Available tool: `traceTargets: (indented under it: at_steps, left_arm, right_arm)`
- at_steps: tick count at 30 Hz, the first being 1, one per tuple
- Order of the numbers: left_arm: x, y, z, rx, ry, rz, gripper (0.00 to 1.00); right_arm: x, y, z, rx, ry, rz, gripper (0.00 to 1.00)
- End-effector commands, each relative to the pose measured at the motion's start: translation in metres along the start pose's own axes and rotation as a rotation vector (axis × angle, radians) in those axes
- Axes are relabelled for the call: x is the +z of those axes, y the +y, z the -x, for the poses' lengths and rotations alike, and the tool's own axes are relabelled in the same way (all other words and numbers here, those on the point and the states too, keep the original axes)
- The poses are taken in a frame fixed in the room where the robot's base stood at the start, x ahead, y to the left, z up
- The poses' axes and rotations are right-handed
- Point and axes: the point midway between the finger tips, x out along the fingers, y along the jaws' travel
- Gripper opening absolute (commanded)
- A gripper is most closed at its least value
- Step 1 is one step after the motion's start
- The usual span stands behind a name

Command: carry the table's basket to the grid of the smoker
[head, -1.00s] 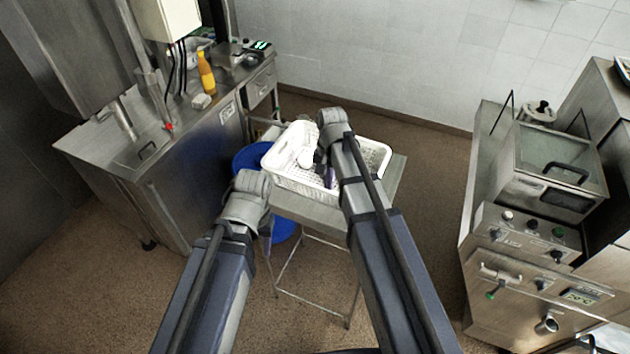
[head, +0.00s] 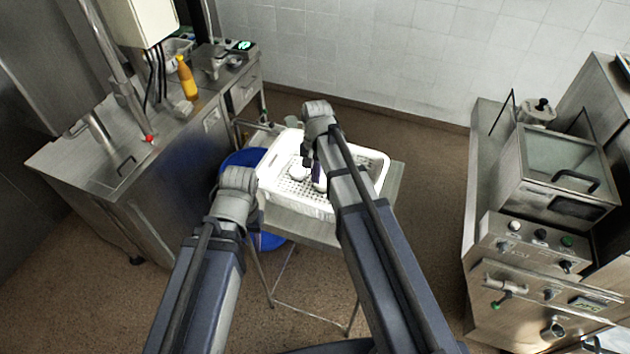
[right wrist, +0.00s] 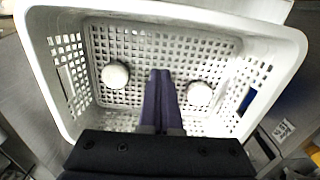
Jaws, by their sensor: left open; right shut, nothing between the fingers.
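The white perforated basket (head: 283,196) stands on a small steel table (head: 394,185) in the middle of the head view. Two round white things (right wrist: 115,75) lie inside it, apart from each other. My right gripper (right wrist: 160,75) is shut and empty, its dark fingers over the inside of the basket between the two round things. In the head view the right gripper (head: 314,178) is partly hidden by its own arm. My left gripper (head: 238,192) is open at the basket's near left corner; its fingers are mostly hidden behind its wrist. I cannot tell whether it touches the basket.
A steel counter (head: 165,190) with an orange bottle (head: 187,78) is at the left. A steel appliance with knobs and a glazed lid (head: 562,160) is at the right. Floor is clear between table and appliance.

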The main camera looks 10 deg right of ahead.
Motion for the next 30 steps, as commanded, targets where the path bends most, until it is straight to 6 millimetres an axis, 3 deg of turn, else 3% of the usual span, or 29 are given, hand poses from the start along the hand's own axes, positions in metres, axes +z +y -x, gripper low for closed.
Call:
traceTargets:
  at_steps: [21,24,30]
  left_arm:
    - [-0.006,0.009,-0.099,-0.003,0.001,-0.014,0.50]
    - [-0.006,0.008,-0.089,-0.003,0.001,-0.013,0.50]
    - [-0.006,0.008,-0.089,-0.003,0.001,-0.013,0.50]
  right_arm:
    - [0.001,0.000,-0.099,0.000,0.000,0.000,0.00]
    - [0.025,0.002,-0.089,0.000,0.000,0.002,0.00]
    - [0.040,0.001,-0.089,0.000,0.000,0.000,0.00]
